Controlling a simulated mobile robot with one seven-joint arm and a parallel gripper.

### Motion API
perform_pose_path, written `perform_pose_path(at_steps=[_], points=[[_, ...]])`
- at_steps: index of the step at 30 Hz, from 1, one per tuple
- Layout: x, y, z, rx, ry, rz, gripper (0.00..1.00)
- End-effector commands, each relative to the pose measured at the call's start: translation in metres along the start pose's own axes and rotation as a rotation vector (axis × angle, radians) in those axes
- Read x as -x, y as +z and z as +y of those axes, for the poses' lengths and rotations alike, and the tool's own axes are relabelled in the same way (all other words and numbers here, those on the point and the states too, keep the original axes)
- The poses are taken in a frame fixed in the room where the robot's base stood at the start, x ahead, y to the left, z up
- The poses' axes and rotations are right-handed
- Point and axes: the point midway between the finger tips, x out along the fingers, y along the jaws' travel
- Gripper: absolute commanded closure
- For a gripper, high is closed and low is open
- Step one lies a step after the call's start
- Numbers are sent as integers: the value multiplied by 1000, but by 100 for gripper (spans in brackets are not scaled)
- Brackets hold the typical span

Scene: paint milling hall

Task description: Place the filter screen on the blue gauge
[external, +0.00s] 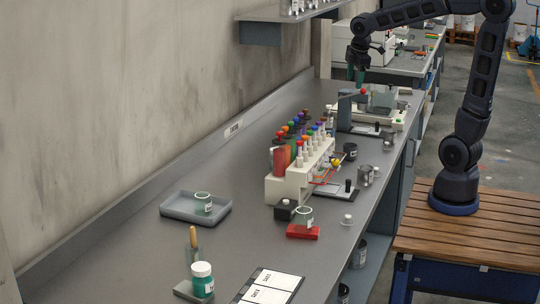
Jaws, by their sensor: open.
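My gripper (355,75) hangs above the far part of the grey bench, pointing down, with its jaws open and teal-coloured tips. It is small in this view, and I see nothing held between the tips. A dark blue-grey upright piece (344,110) stands on the bench below and slightly left of it; I cannot tell whether it is the blue gauge. A flat grey piece (384,98) sits by the pale equipment to the right of the gripper. I cannot tell whether it is the filter screen.
A cream rack (290,180) with several colour-topped tubes stands mid-bench. A grey tray (178,207) holds a teal-and-white cup. A red block (302,232), a teal jar (202,279) and white cards (272,287) lie nearer. A wall shelf (262,31) overhangs the back.

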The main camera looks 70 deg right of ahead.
Motion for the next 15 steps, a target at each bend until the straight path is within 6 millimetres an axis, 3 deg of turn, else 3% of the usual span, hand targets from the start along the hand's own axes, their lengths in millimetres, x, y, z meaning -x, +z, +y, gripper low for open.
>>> perform_pose_path(at_steps=[6,15], points=[[24,21,-66,-222,28,73,39],[32,58,-144,-534,-5,200,39]])
